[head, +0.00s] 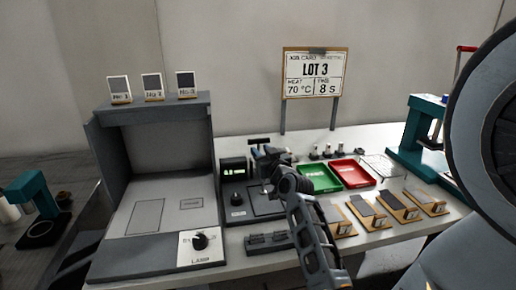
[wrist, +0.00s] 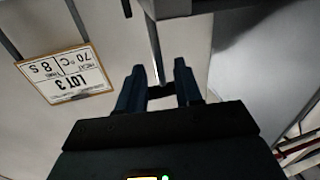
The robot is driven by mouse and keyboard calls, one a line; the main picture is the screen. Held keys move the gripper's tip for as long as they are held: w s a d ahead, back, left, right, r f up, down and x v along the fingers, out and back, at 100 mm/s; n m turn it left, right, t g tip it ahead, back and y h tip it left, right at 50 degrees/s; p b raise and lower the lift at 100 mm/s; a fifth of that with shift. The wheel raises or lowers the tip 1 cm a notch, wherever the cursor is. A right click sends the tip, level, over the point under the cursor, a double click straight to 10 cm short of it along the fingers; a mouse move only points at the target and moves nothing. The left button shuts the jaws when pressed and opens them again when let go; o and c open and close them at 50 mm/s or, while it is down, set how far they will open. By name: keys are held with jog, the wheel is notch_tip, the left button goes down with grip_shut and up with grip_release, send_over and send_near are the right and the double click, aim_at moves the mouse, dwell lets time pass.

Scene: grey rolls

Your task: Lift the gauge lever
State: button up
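My gripper (head: 260,152) is at the middle of the bench in the head view, over a dark instrument base (head: 247,208). In the wrist view my gripper (wrist: 159,68) has its two dark blue fingers apart, with nothing clearly held between them. A grey upright bar (wrist: 153,40) ends close to the gap at the fingertips; I cannot tell whether it touches. A short black bar (head: 260,140) stands just above my gripper in the head view. It may be the gauge lever. My wrist hides most of the gauge.
A grey booth (head: 155,108) with small cards on top stands left. A LOT 3 sign (head: 314,75) stands behind. A green tray (head: 319,178), a red tray (head: 352,173) and wooden sample blocks (head: 397,207) lie right. A teal press (head: 425,122) stands far right.

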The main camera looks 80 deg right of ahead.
jog(key=shift+x, duration=1.45)
jog(key=shift+c, duration=0.2)
grip_shut()
